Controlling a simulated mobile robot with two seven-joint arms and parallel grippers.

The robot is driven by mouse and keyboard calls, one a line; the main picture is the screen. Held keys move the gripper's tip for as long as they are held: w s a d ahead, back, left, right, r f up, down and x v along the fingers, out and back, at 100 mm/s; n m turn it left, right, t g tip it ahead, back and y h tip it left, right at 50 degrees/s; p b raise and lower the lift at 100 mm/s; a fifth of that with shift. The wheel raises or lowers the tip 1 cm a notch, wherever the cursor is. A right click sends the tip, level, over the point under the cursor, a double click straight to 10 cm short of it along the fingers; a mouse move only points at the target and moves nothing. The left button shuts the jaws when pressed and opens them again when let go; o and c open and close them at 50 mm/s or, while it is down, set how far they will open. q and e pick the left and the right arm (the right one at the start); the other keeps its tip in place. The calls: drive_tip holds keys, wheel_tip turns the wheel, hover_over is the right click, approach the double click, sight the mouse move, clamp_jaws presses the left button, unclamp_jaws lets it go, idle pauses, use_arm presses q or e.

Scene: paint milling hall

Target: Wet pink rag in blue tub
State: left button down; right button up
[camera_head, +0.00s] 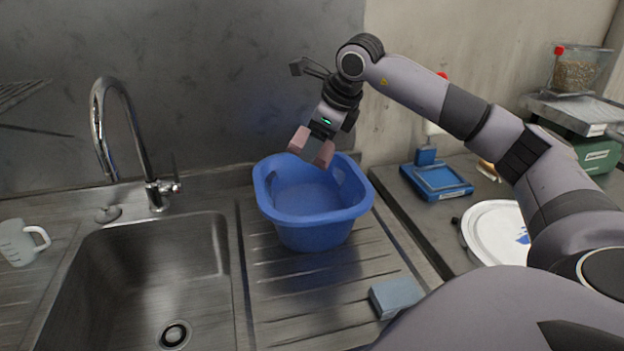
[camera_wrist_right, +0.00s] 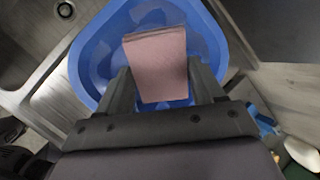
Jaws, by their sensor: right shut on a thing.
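The pink rag (camera_wrist_right: 157,62) is a folded block. My right gripper (camera_wrist_right: 161,84) is shut on it, with a dark finger on each side. In the head view the rag (camera_head: 323,154) sticks out beyond the fingers of my right gripper (camera_head: 314,141), over the back of the blue tub (camera_head: 312,231). The blue tub (camera_wrist_right: 86,66) stands upright on the ribbed drainboard and lies beneath the rag in the wrist view. The rag appears above the tub floor; I cannot tell whether it touches anything inside or whether the tub holds water. My left gripper is not in view.
A steel sink (camera_head: 150,275) with a tall tap (camera_head: 150,160) is left of the tub. A blue-grey sponge-like block (camera_head: 395,297) lies at the drainboard's front right. A white lid (camera_head: 497,231) and a blue device (camera_head: 437,180) are on the right counter.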

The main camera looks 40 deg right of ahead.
idle(0.4)
drive_tip(key=shift+r, duration=2)
